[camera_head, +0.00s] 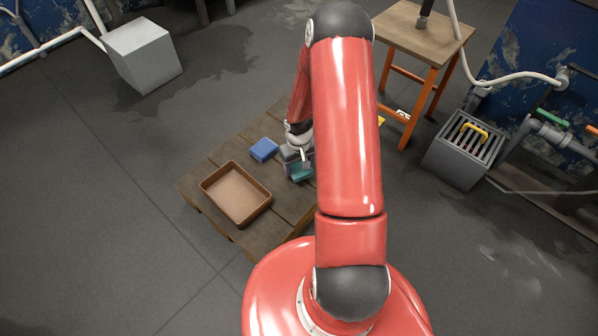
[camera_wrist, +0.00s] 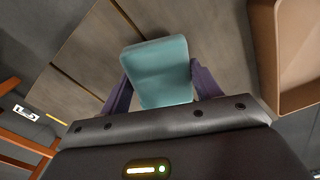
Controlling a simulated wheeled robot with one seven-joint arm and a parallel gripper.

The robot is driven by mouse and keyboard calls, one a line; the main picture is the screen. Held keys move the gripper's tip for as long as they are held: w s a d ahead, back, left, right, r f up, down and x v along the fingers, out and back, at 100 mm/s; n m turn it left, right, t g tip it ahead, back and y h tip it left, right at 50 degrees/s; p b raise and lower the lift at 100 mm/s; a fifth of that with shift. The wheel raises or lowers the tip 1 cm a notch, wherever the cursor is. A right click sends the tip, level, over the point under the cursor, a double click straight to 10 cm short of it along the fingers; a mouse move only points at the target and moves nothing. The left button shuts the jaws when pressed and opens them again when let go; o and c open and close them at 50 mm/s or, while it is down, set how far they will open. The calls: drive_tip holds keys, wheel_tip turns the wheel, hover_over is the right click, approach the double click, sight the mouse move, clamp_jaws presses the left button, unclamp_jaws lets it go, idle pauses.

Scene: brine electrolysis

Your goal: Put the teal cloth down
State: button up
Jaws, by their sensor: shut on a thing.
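The teal cloth (camera_wrist: 160,72) is a folded, rounded block shape in the wrist view, between the two purple-grey fingers of my gripper (camera_wrist: 160,88). My gripper is shut on it. In the head view, my gripper (camera_head: 299,165) is low over the wooden table, and a part of the teal cloth (camera_head: 301,174) shows below it. I cannot tell whether the cloth touches the table top. My arm hides part of the table to the right.
On the wooden table (camera_head: 213,172), a brown tray (camera_head: 205,188) stands left of my gripper and a blue cloth or block (camera_head: 264,149) lies beside it. A taller orange-legged table (camera_head: 420,35) stands behind right. A grey grated box (camera_head: 459,150) is at right.

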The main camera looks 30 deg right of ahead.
sight(299, 172)
drive_tip(key=shift+f, duration=1.7)
drive_tip(key=shift+b, duration=0.3)
drive_tip(key=shift+f, duration=0.2)
drive_tip(key=o, duration=1)
drive_tip(key=shift+c, duration=0.2)
drive_tip(key=shift+r, duration=0.15)
